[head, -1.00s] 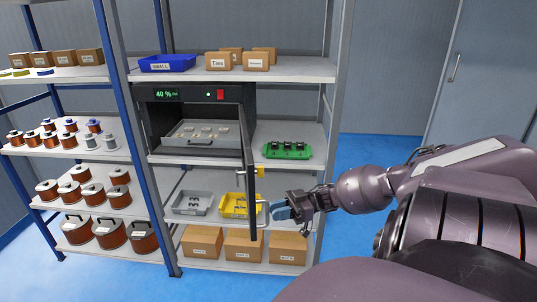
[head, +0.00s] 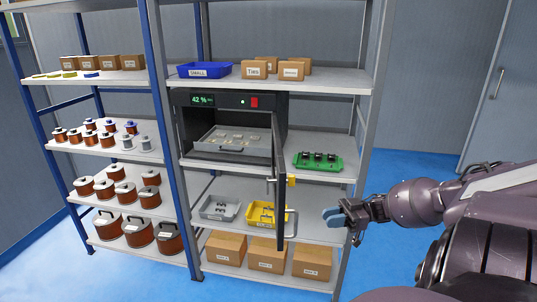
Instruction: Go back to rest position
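My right gripper (head: 335,219) is in front of the shelf rack at the lower right, its blue-grey fingertips pointing left. It looks empty and stands apart from the cabinet door. Whether its fingers are parted is hard to tell at this size. A dark cabinet (head: 215,103) with a "42 %" display stands on the middle shelf. Its door (head: 279,190) is swung open toward me, with a handle (head: 291,222) on its side. A grey tray (head: 232,147) with small light parts sits inside. My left gripper is out of view.
A green holder (head: 318,167) with dark parts stands right of the cabinet. Grey (head: 219,215) and yellow (head: 261,222) bins stand on the shelf below. Copper spools (head: 122,194) fill the left shelves. Blue floor (head: 400,185) is free right of the rack.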

